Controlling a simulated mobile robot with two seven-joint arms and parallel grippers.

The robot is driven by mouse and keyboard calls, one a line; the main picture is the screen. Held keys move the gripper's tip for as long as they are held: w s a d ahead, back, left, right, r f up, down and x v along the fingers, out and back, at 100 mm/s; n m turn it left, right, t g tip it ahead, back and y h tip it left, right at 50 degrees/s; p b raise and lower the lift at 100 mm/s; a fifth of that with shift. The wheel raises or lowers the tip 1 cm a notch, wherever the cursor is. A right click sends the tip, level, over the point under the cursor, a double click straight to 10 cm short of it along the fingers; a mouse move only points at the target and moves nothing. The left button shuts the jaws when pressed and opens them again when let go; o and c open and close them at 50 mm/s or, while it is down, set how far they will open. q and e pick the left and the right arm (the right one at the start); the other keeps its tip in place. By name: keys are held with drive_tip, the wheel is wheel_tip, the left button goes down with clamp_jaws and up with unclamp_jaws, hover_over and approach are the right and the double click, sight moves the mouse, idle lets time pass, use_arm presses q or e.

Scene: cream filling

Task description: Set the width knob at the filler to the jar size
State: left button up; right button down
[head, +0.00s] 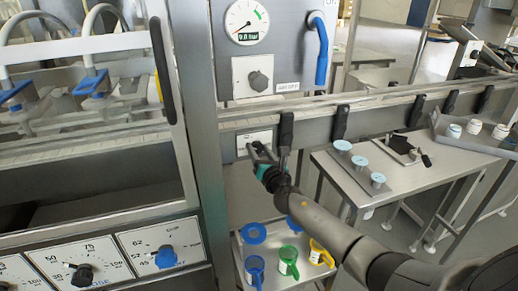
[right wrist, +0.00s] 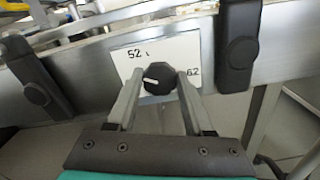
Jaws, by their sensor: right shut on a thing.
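The width knob (right wrist: 158,78) is a dark, faceted knob with a white mark that points left in the right wrist view. It sits on a white scale plate (right wrist: 184,50), with "52" at the upper left and "62" at the right. The plate also shows on the rail in the head view (head: 243,143). My right gripper (head: 258,153) reaches the plate from the lower right. In the right wrist view its two fingers (right wrist: 158,88) are shut on the knob, one on each side. My left gripper is not in view.
Black clamps (head: 286,130) line the rail beside the plate. A panel with a black knob (head: 82,275) and a blue knob (head: 165,257) is lower left.

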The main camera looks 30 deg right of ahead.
drive_tip(key=n+p, duration=0.1)
drive_tip(key=n, duration=0.2)
drive_tip(key=shift+r, duration=0.1)
drive_tip(key=shift+n, duration=0.4)
drive_tip(key=n+p, duration=0.1)
drive_tip(key=n, duration=0.2)
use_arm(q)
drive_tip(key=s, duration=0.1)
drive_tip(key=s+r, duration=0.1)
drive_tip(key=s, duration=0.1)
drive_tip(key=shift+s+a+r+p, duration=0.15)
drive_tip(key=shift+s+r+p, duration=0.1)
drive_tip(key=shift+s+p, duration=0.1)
use_arm(e)
drive_tip(key=shift+n, duration=0.7)
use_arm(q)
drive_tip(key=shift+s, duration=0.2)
use_arm(e)
drive_tip(key=shift+c, duration=1.5)
unclamp_jaws()
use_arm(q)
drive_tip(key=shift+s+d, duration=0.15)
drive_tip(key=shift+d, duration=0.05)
use_arm(e)
drive_tip(key=shift+s, duration=0.1)
